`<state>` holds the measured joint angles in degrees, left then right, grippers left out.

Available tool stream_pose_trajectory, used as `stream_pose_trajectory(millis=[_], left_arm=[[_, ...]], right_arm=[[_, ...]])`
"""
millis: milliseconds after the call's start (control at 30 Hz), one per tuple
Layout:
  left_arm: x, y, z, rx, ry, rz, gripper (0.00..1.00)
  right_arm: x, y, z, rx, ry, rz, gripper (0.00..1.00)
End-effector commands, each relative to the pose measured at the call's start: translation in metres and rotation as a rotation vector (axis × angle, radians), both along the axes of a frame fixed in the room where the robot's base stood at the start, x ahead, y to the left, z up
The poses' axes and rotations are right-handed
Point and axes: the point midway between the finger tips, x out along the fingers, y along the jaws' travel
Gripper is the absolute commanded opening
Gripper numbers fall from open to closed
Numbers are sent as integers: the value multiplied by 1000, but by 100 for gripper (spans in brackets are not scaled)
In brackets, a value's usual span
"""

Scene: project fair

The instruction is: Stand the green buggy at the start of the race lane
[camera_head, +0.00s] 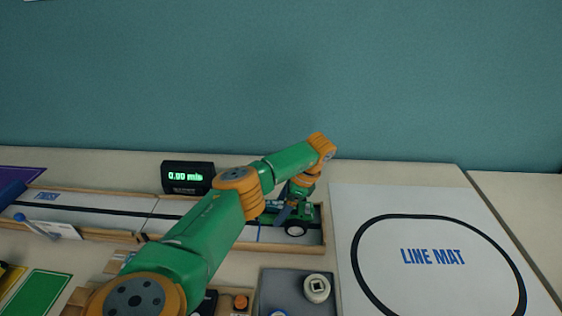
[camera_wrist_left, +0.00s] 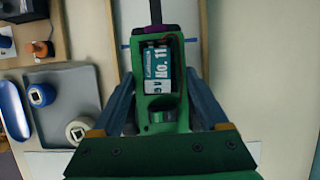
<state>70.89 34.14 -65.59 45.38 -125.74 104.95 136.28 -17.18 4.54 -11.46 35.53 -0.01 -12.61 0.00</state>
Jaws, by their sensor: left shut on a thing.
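The green buggy (camera_head: 305,213) is at the right end of the race lane (camera_head: 105,217), inside its low wooden walls, with a dark wheel showing. In the left wrist view the buggy (camera_wrist_left: 158,112) carries a "No. 11" label and lies between my two fingers. My left gripper (camera_head: 287,209) is shut on it from above; the wrist hides part of the buggy. In the wrist view the left gripper (camera_wrist_left: 158,104) has a finger along each side. A blue line (camera_head: 259,233) crosses the lane just left of the buggy. Whether its wheels touch the lane floor is unclear.
A display (camera_head: 187,177) reading 0.00 stands behind the lane. The white line mat (camera_head: 400,200) lies to the right. A grey tray (camera_head: 270,290) with round parts sits in front of the lane. A green card (camera_head: 40,293) lies at front left.

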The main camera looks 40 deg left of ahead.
Motion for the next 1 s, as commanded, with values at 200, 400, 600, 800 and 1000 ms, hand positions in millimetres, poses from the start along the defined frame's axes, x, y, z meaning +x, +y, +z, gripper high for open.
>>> stream_pose_trajectory(millis=[200,400,600,800,1000], left_arm=[[0,0,-2,0,0,0,37],[0,0,-6,0,-1,0,37],[0,0,-6,-1,-1,0,37],[0,0,-6,0,0,0,37],[0,0,-9,0,0,0,37]], right_arm=[[0,0,-1,0,0,0,0],[0,0,-2,0,0,0,0],[0,0,-2,-1,0,1,0],[0,-1,-2,-1,0,0,0],[0,-1,-4,-1,0,0,0]])
